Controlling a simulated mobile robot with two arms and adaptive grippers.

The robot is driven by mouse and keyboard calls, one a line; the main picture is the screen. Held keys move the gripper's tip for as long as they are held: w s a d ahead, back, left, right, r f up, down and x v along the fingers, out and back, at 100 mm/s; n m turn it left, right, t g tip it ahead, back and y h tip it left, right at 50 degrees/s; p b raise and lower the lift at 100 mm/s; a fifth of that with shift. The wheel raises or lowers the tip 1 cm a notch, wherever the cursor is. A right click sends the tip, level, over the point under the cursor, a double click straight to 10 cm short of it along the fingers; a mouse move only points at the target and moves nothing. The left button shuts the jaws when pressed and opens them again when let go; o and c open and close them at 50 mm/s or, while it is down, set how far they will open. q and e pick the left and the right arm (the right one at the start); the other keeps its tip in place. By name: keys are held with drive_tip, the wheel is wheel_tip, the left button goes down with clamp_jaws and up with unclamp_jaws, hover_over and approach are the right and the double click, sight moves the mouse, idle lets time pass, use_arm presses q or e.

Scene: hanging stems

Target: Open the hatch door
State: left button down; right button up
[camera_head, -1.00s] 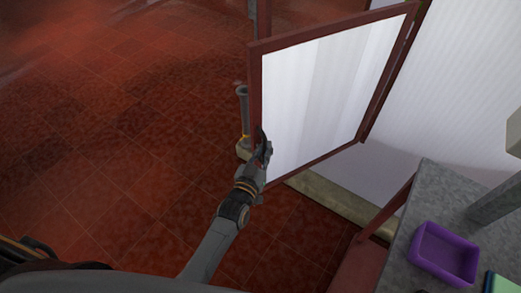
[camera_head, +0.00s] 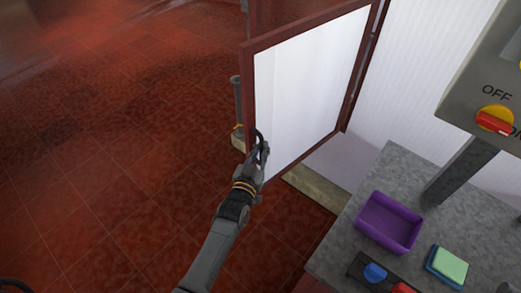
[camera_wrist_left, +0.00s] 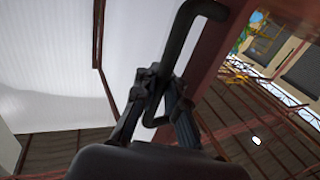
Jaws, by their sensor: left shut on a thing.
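The hatch door (camera_head: 305,90) is a white panel in a dark red frame, standing well ajar from the white wall in the head view. Its far-right side meets the wall, and its free edge is at the left. My left gripper (camera_head: 260,147) is at the lower part of this free edge. In the left wrist view my left gripper (camera_wrist_left: 160,92) is shut on the bent black handle (camera_wrist_left: 180,40), which passes between its fingers. My right gripper is not in view.
A grey counter (camera_head: 335,222) at the right holds a purple tray (camera_head: 390,222) and a green-and-blue sponge-like block (camera_head: 448,266). A grey switch box (camera_head: 470,85) with a red-and-yellow knob stands above it. Red tiled floor (camera_head: 110,150) is open at the left.

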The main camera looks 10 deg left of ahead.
use_arm(q)
drive_tip(key=shift+s+a+f, duration=0.1)
drive_tip(key=shift+a+f, duration=0.2)
drive_tip(key=shift+f, duration=0.1)
drive_tip(key=c, duration=1.7)
unclamp_jaws()
drive_tip(key=o, duration=0.3)
drive_tip(key=shift+s+a+r, duration=0.1)
drive_tip(key=shift+a+r, duration=0.05)
drive_tip(key=shift+r, duration=0.15)
drive_tip(key=shift+s, duration=0.3)
drive_tip(key=v, duration=1.1)
drive_tip(key=shift+s+a, duration=0.15)
drive_tip(key=shift+s, duration=0.1)
